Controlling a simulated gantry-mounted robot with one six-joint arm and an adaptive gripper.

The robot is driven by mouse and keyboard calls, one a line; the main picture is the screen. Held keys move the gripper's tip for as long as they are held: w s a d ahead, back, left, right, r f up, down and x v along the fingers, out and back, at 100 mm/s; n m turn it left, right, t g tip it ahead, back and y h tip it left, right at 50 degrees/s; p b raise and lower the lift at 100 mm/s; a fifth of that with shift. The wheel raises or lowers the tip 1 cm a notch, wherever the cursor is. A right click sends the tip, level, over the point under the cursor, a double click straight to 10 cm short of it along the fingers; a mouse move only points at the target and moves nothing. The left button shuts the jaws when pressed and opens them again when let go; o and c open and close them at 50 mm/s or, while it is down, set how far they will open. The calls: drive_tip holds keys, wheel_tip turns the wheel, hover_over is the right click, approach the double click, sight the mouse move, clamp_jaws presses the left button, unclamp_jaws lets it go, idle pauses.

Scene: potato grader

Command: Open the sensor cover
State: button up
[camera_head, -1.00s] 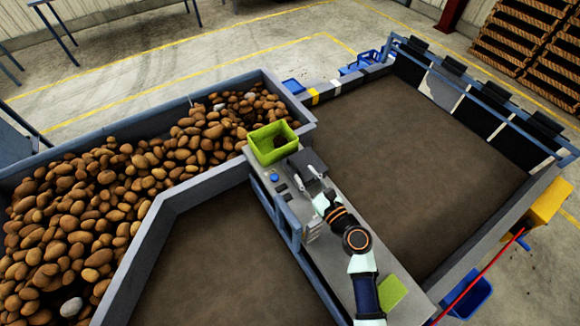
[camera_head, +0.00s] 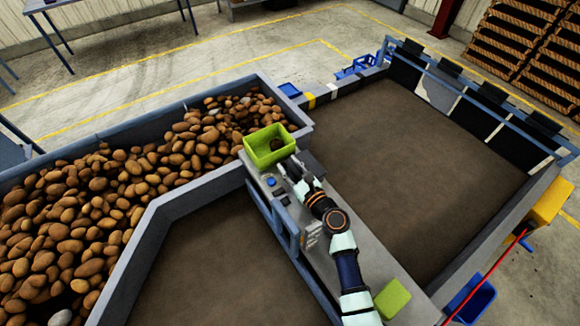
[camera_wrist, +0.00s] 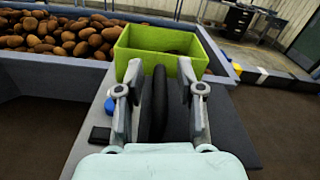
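My gripper (camera_head: 289,167) is over the narrow grey bench, just in front of the green bin, with its fingers pointing at it. In the wrist view its two fingers (camera_wrist: 160,72) are spread, one on each side of an upright, narrow black part (camera_wrist: 158,105). Gaps show between the fingers and this part, so it is not visibly gripped. A dark flat panel (camera_head: 311,162), probably the sensor cover or its housing, lies just right of the fingers; my gripper hides part of it. I cannot tell whether the cover is raised.
The green bin (camera_head: 249,153) with something dark inside stands just beyond the fingers. A blue round knob (camera_wrist: 111,106) and a small black block (camera_wrist: 99,135) are left of them. A potato-filled trough (camera_head: 160,212) lies to the left. A green block (camera_head: 392,299) is near my arm.

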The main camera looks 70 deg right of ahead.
clamp_jaws()
drive_tip(key=shift+r, duration=0.1)
idle(0.3)
